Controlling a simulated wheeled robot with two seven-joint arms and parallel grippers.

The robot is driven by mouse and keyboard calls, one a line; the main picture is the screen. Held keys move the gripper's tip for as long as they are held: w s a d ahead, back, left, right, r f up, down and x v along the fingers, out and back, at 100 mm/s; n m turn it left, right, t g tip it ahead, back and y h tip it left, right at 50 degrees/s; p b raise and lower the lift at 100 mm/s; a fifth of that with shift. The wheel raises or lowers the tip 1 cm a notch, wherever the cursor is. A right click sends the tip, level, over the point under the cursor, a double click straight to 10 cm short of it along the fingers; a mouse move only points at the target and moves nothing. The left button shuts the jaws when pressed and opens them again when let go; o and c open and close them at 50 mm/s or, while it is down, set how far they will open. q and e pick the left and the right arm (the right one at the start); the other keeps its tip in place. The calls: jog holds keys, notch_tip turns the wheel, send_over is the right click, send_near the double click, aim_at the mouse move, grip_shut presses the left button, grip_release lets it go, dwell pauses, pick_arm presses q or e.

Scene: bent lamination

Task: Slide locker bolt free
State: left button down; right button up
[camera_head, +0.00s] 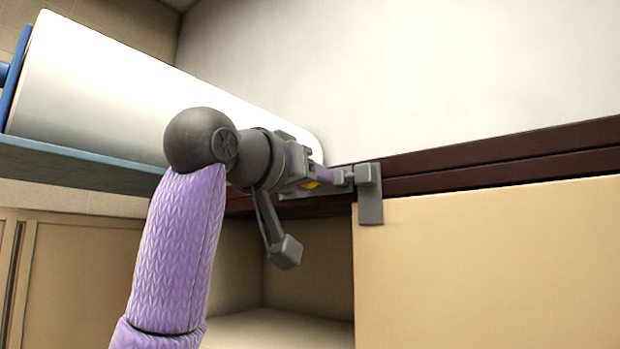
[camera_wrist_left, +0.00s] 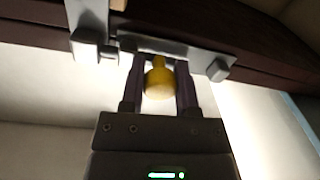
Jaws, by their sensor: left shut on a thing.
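The bolt has a yellow knob (camera_wrist_left: 158,80) seen between my finger pads in the left wrist view, and a bit of its yellow (camera_head: 312,185) shows in the head view. My left gripper (camera_head: 326,177) is shut on this knob, with one finger on each side of it in the wrist view (camera_wrist_left: 160,76). A grey bracket (camera_head: 370,200) sits at the top left corner of the tan locker door (camera_head: 490,265). The bolt's grey mounting plate (camera_wrist_left: 170,48) lies on the dark rail behind the knob. My fingers hide much of the bolt. My right gripper is out of view.
A dark red-brown rail (camera_head: 500,160) runs above the door. An open compartment (camera_head: 310,275) lies left of the door. A large white roll (camera_head: 120,95) rests on a blue shelf (camera_head: 80,165) behind my left arm. A grey end block (camera_wrist_left: 220,68) shows in the wrist view.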

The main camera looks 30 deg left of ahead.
pick_arm(q)
jog(key=a, duration=0.4)
jog(key=shift+w+r, duration=0.1)
jog(key=c, duration=0.8)
grip_release()
jog(key=o, duration=0.5)
jog(key=shift+a, duration=0.35)
jog(key=shift+c, duration=0.2)
jog(key=shift+d, duration=0.15)
